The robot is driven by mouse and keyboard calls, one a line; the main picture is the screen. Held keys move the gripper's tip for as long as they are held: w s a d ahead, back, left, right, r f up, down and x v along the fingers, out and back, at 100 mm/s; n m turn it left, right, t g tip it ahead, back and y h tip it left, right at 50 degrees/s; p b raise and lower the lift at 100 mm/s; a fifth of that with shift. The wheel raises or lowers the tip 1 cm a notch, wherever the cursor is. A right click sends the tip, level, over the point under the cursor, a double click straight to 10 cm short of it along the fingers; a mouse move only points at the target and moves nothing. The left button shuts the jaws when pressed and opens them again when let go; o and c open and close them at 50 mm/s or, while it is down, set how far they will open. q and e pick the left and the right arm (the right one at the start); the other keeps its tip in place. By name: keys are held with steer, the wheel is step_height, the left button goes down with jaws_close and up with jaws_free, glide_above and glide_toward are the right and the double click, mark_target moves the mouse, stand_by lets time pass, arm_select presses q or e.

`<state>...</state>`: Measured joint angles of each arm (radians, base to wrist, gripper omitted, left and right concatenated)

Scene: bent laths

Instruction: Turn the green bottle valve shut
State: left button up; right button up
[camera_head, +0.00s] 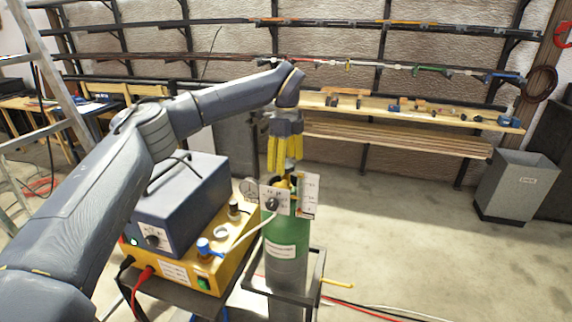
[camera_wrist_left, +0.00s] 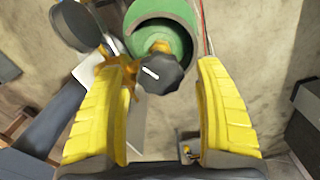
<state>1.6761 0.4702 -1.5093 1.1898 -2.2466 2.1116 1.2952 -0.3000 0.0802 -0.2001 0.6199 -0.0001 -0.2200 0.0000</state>
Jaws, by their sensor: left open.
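The green bottle (camera_head: 284,245) stands upright in a dark frame on a stand, with a white label on its side. Its green top also shows in the left wrist view (camera_wrist_left: 176,22). The dark valve knob (camera_wrist_left: 158,73) with a white mark sits on a brass fitting, between and a little beyond my left fingertips. My left gripper (camera_head: 287,170) points down above the bottle's top with yellow fingers. In the left wrist view the left gripper (camera_wrist_left: 165,75) is open around the knob with a gap on each side; I cannot tell any contact. My right gripper is not in view.
A yellow unit with a blue-grey box (camera_head: 183,205) stands left of the bottle. White cards (camera_head: 308,195) hang by the bottle's top. A grey bin (camera_head: 515,187) stands far right. A wooden shelf (camera_head: 400,113) runs along the back wall.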

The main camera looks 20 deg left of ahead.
arm_select(q)
steer(key=shift+f, duration=0.45)
steer(key=c, duration=1.3)
